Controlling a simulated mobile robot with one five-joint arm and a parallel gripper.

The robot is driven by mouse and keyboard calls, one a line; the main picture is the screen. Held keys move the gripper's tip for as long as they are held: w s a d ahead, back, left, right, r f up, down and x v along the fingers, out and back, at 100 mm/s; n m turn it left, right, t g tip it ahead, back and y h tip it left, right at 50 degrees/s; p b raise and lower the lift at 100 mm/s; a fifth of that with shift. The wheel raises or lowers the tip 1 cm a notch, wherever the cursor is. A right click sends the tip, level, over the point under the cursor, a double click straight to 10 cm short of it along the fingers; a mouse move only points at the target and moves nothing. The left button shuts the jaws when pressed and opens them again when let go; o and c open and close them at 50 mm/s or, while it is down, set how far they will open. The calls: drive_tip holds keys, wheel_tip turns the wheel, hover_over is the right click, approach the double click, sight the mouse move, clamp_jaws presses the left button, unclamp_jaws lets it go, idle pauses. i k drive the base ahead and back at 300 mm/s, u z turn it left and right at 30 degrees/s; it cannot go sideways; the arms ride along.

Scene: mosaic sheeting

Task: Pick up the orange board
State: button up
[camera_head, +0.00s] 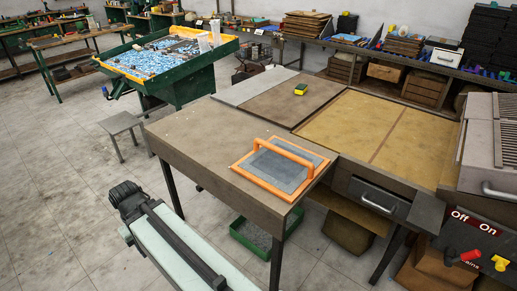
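The orange board (281,171) lies flat on the brown tabletop (205,150), near its front right corner. At the lower left, a dark ribbed end piece (127,198) on a long black and pale arm appears to be mine. It is apart from the board, left of and below the table's front edge. Its fingers cannot be made out, so I cannot tell whether my gripper is open or shut.
A small yellow and dark block (300,89) lies farther back on the table. A yellowish panelled surface (350,120) and a drawer (372,198) adjoin the table at right. A green bin (255,238) stands beneath. A stool (121,123) stands left, with open floor around it.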

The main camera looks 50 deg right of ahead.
sight(283, 167)
drive_tip(key=z, duration=0.15)
drive_tip(key=i, duration=1.05)
drive_tip(key=z, duration=0.25)
drive_tip(key=k, duration=0.6)
drive_tip(key=u, duration=0.2)
drive_tip(key=k, duration=0.1)
drive_tip(key=z, duration=0.4)
drive_tip(key=i, duration=0.7)
drive_tip(key=u, duration=0.05)
